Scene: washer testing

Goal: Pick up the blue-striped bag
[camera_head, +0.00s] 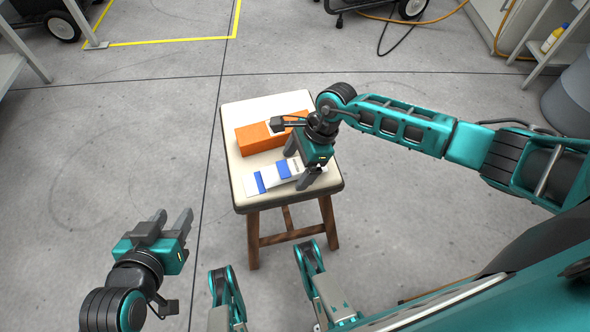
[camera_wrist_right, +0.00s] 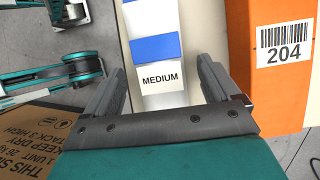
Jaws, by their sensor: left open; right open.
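The blue-striped bag (camera_head: 264,181) is white with blue bands and lies flat on a small stool (camera_head: 240,199). In the right wrist view the bag (camera_wrist_right: 152,21) carries the label "MEDIUM". My right gripper (camera_head: 301,174) is over the bag's right part and hides some of it. In the right wrist view its two open fingers (camera_wrist_right: 162,85) stand on either side of the bag, with no visible grip on it. My left gripper (camera_head: 181,220) is open and empty, in the air to the lower left of the stool.
An orange box (camera_head: 257,138) lies on the stool right behind the bag; its label reads "204" in the right wrist view (camera_wrist_right: 285,43). A brown printed carton (camera_wrist_right: 35,140) shows at lower left there.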

